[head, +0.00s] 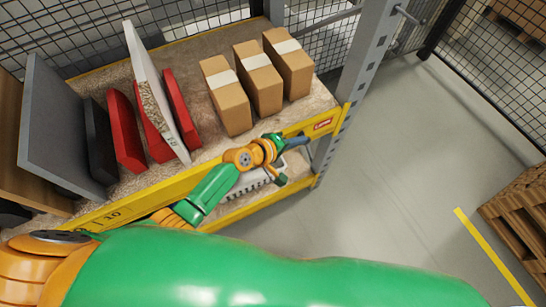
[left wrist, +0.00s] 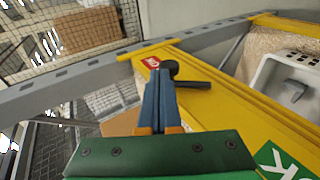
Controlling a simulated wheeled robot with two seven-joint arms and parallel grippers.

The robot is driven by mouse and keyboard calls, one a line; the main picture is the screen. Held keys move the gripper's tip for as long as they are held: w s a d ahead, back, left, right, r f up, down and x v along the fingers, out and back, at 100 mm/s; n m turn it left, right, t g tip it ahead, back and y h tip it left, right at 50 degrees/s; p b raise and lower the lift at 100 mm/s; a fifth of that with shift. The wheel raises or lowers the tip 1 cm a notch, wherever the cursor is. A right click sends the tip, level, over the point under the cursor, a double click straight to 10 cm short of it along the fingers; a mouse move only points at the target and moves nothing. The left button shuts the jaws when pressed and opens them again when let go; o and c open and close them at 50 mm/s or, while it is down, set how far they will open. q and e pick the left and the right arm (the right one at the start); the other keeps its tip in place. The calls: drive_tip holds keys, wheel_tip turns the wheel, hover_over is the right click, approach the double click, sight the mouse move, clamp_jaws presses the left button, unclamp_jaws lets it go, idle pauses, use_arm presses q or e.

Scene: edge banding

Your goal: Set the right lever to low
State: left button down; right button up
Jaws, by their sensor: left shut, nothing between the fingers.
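In the left wrist view, a black lever (left wrist: 193,85) with a round dark knob sits at the yellow shelf beam, close to the red label. My left gripper (left wrist: 160,78) is shut and empty, its blue fingers pressed together. Its tips overlap the knob end of the lever in this view; I cannot tell whether they touch it. In the head view, my left gripper (head: 299,141) is just in front of the yellow beam, below the red label at the shelf's right end. The lever is not clearly made out there. My right gripper is not in view.
The yellow beam (head: 160,198) and grey upright (head: 362,75) border the left gripper. Several cardboard boxes (head: 226,98) and leaning boards stand on the upper shelf. A white crate (left wrist: 285,85) sits on the lower shelf.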

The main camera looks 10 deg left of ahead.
use_arm(q)
drive_tip(key=shift+w+d, duration=0.2)
drive_tip(key=shift+d, duration=0.15)
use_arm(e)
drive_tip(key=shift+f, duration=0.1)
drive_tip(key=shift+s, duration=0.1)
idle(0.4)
